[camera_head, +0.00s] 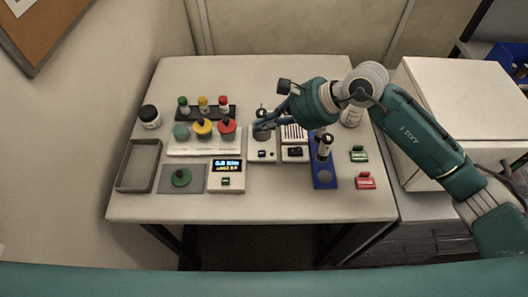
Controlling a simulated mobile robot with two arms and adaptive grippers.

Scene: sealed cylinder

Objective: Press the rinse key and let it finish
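My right gripper (264,122) reaches in from the right over a small white unit (262,156) with a dark blue key on its front. A dark upright piece shows at its fingertips; whether the fingers hold it or are just in front of it cannot be told. A second white unit (295,153) with a dark key and a slotted top stands right of it, partly under the arm. No rinse label is legible. My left gripper is not in view.
Green, yellow and red knobs sit on a white block (203,148), with capped vials in a black rack (217,114) behind. Left are a black-lidded jar (149,118) and a grey tray (121,181). A blue rack (324,181) and green (359,155) and red (365,181) pieces stand right.

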